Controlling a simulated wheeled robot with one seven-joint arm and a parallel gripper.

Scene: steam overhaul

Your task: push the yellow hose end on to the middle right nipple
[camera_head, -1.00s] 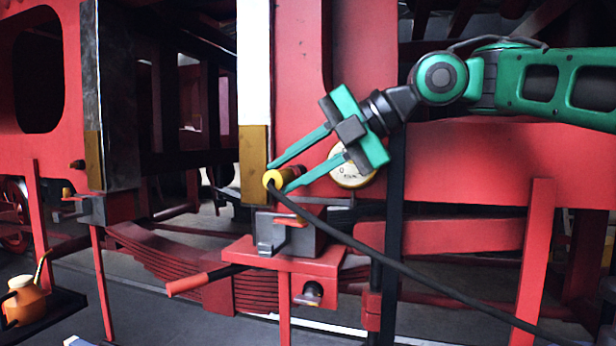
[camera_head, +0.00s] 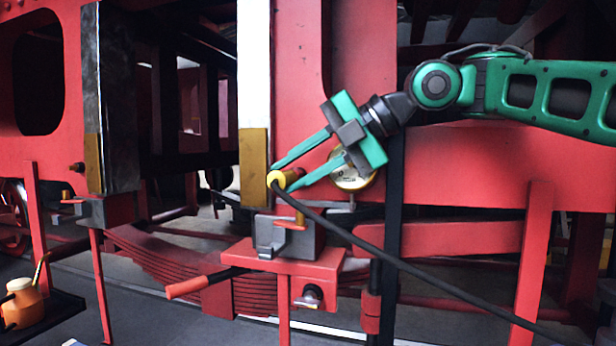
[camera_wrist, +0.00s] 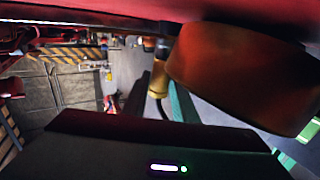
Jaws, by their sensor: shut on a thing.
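The yellow hose end (camera_head: 276,179) is a short yellow collar at the head of a black hose (camera_head: 400,264), which runs down to the lower right. My gripper (camera_head: 277,174), with green fingers, is shut on the hose end, beside the brass-coloured block on the red frame. In the wrist view the yellow hose end (camera_wrist: 158,80) shows beside a green finger. The middle right nipple cannot be made out; the fingers and hose end cover the area behind them. I cannot tell whether the hose end touches a nipple.
A round dial gauge (camera_head: 352,170) sits close behind my gripper. Below is a grey clamp-like block (camera_head: 285,236) on a red bracket, with a red-handled bar (camera_head: 200,283) and a dark round fitting (camera_head: 312,295). An orange oil can (camera_head: 22,303) stands at lower left.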

